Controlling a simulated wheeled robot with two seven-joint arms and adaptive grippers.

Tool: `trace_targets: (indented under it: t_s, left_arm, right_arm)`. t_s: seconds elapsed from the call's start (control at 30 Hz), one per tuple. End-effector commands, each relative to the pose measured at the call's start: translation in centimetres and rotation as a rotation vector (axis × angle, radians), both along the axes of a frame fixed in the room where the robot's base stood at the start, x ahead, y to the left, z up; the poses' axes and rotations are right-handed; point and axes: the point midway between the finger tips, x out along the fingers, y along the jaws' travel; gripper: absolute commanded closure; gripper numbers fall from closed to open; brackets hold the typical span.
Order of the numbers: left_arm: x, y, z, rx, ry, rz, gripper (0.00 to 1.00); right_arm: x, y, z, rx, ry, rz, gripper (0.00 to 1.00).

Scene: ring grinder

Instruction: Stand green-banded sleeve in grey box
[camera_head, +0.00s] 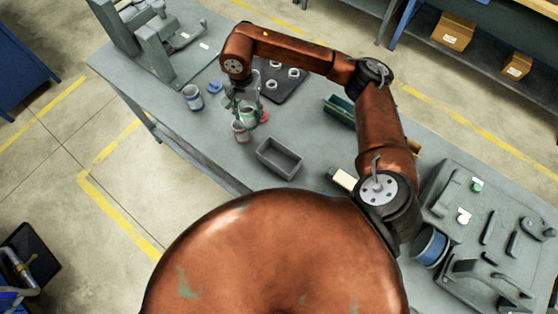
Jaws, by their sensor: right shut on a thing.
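My right gripper (246,102) points down over the table, left of and behind the grey box. It is shut on the green-banded sleeve (248,115), which is small and partly covered by the fingers. The grey box (279,157) is an open rectangular bin near the table's front edge, and it looks empty. A red-banded sleeve (240,132) stands just in front of the held sleeve; I cannot tell if they touch. A blue-banded sleeve (193,98) stands further left. My left gripper is not in view.
A dark tray with white rings (283,88) lies behind the gripper. A small blue ring (214,87) and a red piece (264,117) lie nearby. A grey machine (170,45) stands at the far left, a green bin (339,110) to the right. Table between sleeves and box is clear.

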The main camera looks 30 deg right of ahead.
Motion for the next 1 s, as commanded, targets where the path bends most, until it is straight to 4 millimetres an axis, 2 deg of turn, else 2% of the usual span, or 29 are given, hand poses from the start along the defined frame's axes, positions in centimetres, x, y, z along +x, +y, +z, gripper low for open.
trace_targets:
  t_s: [0.17, 0.53, 0.63, 0.8, 1.0]
  left_arm:
    - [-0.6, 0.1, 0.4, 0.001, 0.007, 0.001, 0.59]
    - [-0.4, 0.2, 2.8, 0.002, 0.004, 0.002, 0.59]
    - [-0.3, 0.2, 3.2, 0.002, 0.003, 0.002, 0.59]
    - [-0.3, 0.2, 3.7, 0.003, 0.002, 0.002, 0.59]
    - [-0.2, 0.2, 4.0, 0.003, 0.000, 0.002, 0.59]
  right_arm:
    - [-1.1, -1.1, -0.6, -0.001, 0.004, -0.034, 0.86]
    - [-9.1, -3.5, -4.1, -0.001, 0.005, -0.033, 0.86]
    - [-10.5, -3.9, -6.2, 0.000, 0.006, -0.033, 0.86]
    - [-12.2, -4.4, -8.5, 0.000, 0.003, -0.032, 0.86]
    - [-13.1, -4.7, -9.8, 0.000, 0.003, -0.032, 0.86]
